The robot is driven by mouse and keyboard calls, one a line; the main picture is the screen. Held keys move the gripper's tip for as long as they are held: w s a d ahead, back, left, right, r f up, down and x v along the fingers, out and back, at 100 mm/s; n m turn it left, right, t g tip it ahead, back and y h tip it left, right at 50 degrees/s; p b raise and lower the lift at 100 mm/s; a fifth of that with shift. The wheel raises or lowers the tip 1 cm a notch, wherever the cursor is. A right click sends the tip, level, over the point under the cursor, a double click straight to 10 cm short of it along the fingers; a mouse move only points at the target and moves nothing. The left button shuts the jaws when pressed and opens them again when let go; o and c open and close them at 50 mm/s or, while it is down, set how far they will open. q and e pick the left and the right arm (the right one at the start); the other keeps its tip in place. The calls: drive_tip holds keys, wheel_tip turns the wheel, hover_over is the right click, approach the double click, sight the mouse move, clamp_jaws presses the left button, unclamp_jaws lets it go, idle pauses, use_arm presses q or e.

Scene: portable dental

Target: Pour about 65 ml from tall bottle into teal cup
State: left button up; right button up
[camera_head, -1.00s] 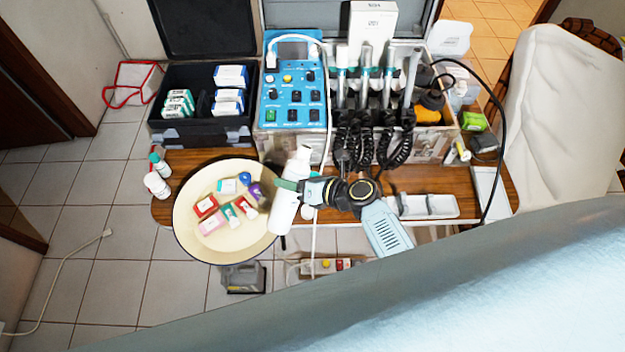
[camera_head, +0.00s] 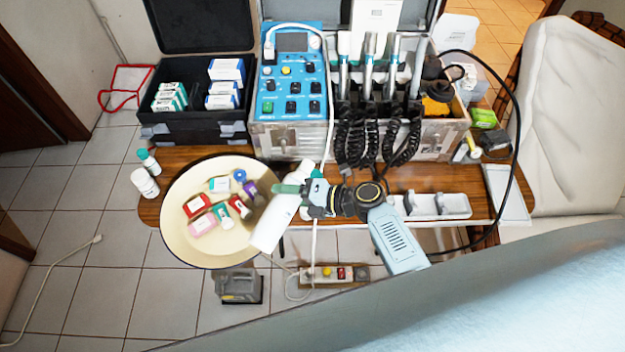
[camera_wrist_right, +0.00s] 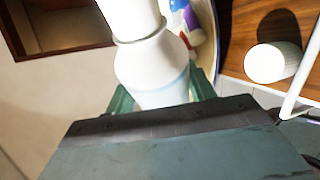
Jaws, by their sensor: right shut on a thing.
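The tall bottle (camera_head: 268,228) is white and is held in my right gripper (camera_head: 290,190), beside the right rim of the cream basin. It leans in the head view, with its narrower end up and to the right and its wide end down and to the left. In the right wrist view the bottle (camera_wrist_right: 150,65) shows its shoulder and neck, between the green fingers. I cannot make out a teal cup; the bottle and gripper hide part of the table. My left gripper is out of view.
The cream basin (camera_head: 176,238) holds several small boxes. A white ribbed cylinder (camera_wrist_right: 273,62) is on the wooden table in the wrist view. Two small bottles (camera_head: 145,183) stand left of the basin. A blue control unit (camera_head: 291,107) and white trays (camera_head: 455,204) are nearby.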

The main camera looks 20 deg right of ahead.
drive_tip(key=shift+w+d+f+m+b, duration=0.1)
drive_tip(key=shift+f+m+b, duration=0.1)
drive_tip(key=shift+f, duration=0.2)
drive_tip(key=shift+w+d+f+m+b, duration=0.1)
drive_tip(key=shift+f+m+b, duration=0.1)
drive_tip(key=shift+f, duration=0.2)
drive_tip(key=shift+r+y+p, duration=0.1)
drive_tip(key=shift+y+p, duration=0.2)
drive_tip(key=shift+m+y+p, duration=0.3)
drive_tip(key=shift+m, duration=0.3)
drive_tip(key=shift+r, duration=0.1)
idle(0.5)
drive_tip(key=shift+a+p, duration=0.15)
drive_tip(key=shift+p, duration=0.15)
drive_tip(key=shift+s+a+r+m, duration=0.1)
drive_tip(key=shift+s+a+m, duration=0.2)
drive_tip(key=shift+a, duration=0.05)
drive_tip(key=shift+r+p, duration=0.15)
drive_tip(key=shift+p, duration=0.15)
idle(1.7)
